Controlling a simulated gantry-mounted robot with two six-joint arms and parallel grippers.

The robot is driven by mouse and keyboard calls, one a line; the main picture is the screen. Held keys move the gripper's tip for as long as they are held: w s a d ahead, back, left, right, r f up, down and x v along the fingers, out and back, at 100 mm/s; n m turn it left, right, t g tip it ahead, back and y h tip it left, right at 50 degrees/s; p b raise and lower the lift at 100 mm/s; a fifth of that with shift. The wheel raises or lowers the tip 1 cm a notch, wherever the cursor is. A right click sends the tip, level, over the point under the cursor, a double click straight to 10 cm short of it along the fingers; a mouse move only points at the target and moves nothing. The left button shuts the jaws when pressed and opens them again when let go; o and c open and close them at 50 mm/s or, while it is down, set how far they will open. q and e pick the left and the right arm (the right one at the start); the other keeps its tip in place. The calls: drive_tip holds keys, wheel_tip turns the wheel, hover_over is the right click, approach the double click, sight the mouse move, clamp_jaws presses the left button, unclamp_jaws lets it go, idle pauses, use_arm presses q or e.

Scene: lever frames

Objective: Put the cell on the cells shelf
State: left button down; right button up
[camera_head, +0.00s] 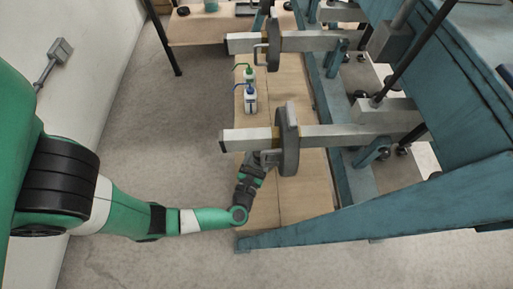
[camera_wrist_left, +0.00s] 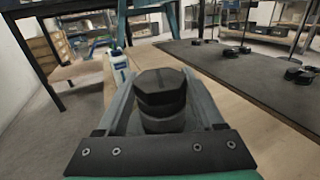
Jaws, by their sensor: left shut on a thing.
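In the left wrist view a dark cylindrical piece with a hexagonal top, likely the cell (camera_wrist_left: 162,98), sits between the grey fingers of my left gripper (camera_wrist_left: 160,78). The gripper is shut on it, and the piece looks roughly upright. In the head view my left gripper (camera_head: 262,158) is beside the wheel of the nearer lever frame, over the wooden bench; the held piece is hard to make out there. My right gripper is in neither view. I cannot tell which surface is the cells shelf.
The near lever beam (camera_head: 245,138) and its grey wheel (camera_head: 288,140) are close to my gripper. Wash bottles (camera_head: 250,100) stand farther back on the wooden bench (camera_head: 300,195). A dark surface (camera_wrist_left: 235,68) with several black pieces lies at right in the wrist view.

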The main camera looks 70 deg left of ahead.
use_arm(q)
drive_tip(key=a+f+b, duration=0.2)
drive_tip(key=f, duration=0.1)
drive_tip(key=a+f+b, duration=0.1)
drive_tip(key=f, duration=0.1)
drive_tip(key=shift+s+a, duration=0.15)
drive_tip(key=shift+a, duration=0.2)
drive_tip(key=shift+a+f, duration=0.1)
drive_tip(key=shift+a, duration=0.2)
drive_tip(key=f+b, duration=0.1)
drive_tip(key=f, duration=0.1)
drive_tip(key=f+b, duration=0.1)
drive_tip(key=shift+a+f+b, duration=0.2)
drive_tip(key=shift+f+b, duration=0.15)
drive_tip(key=shift+b, duration=0.05)
drive_tip(key=shift+r, duration=0.1)
unclamp_jaws()
drive_tip(key=shift+f, duration=0.25)
drive_tip(key=shift+r, duration=0.1)
